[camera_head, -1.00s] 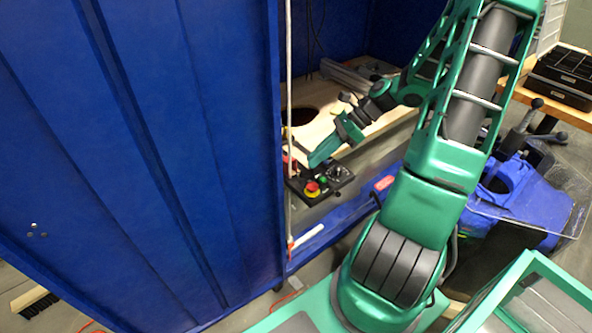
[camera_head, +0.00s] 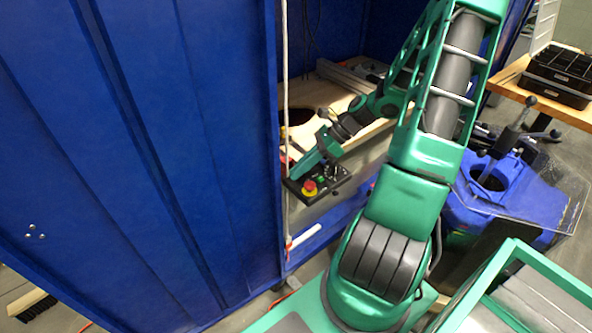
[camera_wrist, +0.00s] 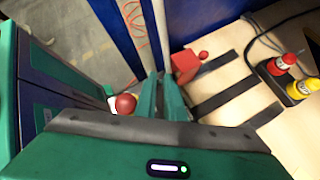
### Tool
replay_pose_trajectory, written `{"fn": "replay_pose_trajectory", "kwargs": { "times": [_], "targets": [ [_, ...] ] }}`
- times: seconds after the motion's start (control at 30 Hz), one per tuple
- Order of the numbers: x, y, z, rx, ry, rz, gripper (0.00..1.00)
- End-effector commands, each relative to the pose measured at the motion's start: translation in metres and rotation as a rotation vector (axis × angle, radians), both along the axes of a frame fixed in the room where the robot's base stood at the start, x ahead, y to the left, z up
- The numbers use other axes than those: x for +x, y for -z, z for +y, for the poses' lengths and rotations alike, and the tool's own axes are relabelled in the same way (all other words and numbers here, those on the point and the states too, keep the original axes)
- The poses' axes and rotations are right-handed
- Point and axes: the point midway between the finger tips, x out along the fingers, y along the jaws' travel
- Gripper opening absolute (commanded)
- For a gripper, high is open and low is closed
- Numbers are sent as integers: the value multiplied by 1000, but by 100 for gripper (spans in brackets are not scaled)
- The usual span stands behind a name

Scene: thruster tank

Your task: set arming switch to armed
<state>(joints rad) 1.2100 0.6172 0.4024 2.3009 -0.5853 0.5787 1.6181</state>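A black control box (camera_head: 322,190) sits at the cabinet's front edge in the head view. It carries a red mushroom button on a yellow ring (camera_head: 309,188) and a green button (camera_head: 320,178). I cannot make out which control is the arming switch; part of the panel is hidden by my gripper. My gripper (camera_head: 297,174) reaches down over the back left of the box. In the wrist view its two green fingers (camera_wrist: 160,88) lie close together with nothing visible between them. A red round knob (camera_wrist: 125,103) shows left of the fingers.
A pale rod (camera_head: 287,120) stands upright beside the blue cabinet door (camera_head: 150,150). In the wrist view a red block (camera_wrist: 185,65) lies right of the fingertips, with red and yellow fittings (camera_wrist: 285,70) farther right. A blue machine with levers (camera_head: 490,195) stands right of my arm.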

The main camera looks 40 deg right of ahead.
Motion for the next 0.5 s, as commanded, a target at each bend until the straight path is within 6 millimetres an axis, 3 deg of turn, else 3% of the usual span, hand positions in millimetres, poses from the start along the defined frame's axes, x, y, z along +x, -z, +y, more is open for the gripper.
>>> {"fn": "replay_pose_trajectory", "kwargs": {
  "times": [0.17, 0.5],
  "targets": [
    [-3, 1, -2, 1, 6, -44, 0],
    [-12, 2, -3, 9, 8, -300, 0]
  ]
}}
